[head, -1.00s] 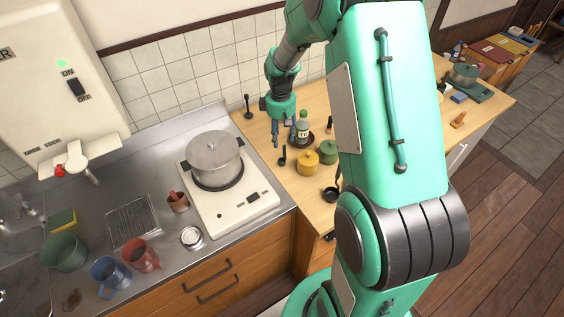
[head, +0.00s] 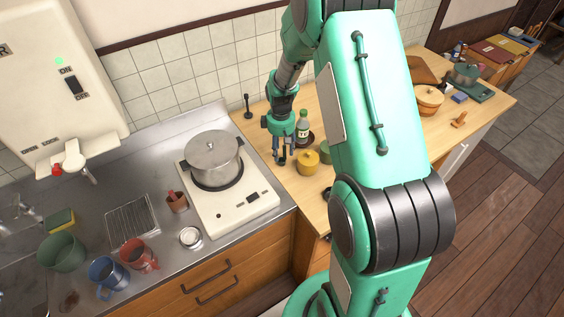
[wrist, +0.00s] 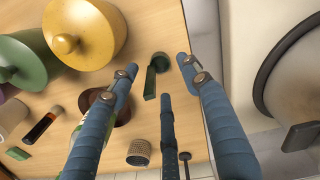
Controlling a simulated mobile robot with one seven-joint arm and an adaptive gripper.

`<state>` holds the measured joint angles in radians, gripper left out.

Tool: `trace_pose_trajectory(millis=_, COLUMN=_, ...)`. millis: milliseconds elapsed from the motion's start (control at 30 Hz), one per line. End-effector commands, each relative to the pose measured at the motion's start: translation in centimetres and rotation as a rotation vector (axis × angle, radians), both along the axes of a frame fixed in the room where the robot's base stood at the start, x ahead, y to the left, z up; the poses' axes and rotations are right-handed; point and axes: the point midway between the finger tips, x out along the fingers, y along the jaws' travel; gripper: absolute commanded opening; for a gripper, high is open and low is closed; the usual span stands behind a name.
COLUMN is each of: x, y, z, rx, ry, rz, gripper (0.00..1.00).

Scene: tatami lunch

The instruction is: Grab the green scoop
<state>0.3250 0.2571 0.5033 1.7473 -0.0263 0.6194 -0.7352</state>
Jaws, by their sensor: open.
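The green scoop (wrist: 152,82) lies on the wooden counter in the wrist view, a small dark green piece with a round end and a flat straight part. In the head view I cannot make it out clearly behind the fingers. My gripper (wrist: 157,72) is open, with blue fingers spread on both sides of the scoop and a third finger below it. Nothing is between the fingers in their grasp. In the head view my gripper (head: 282,158) points down over the counter, just left of the yellow lidded pot (head: 307,161).
The yellow pot (wrist: 88,35) and a green pot (wrist: 25,62) stand close left in the wrist view. A bottle (head: 303,128) stands behind the gripper on a brown saucer (wrist: 122,112). The hotplate (head: 234,202) with a steel pot (head: 212,155) is to the left.

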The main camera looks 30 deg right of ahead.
Motion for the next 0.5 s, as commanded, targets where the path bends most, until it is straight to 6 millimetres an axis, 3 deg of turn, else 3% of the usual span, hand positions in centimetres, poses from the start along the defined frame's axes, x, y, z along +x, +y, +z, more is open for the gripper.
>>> trace_pose_trajectory(millis=267, x=0.0, y=0.0, z=-0.7, rx=0.0, ry=0.001, rz=0.0, gripper=0.48)
trace_pose_trajectory(millis=500, x=0.2, y=0.0, z=-3.4, rx=0.0, ry=0.001, rz=0.0, gripper=0.48)
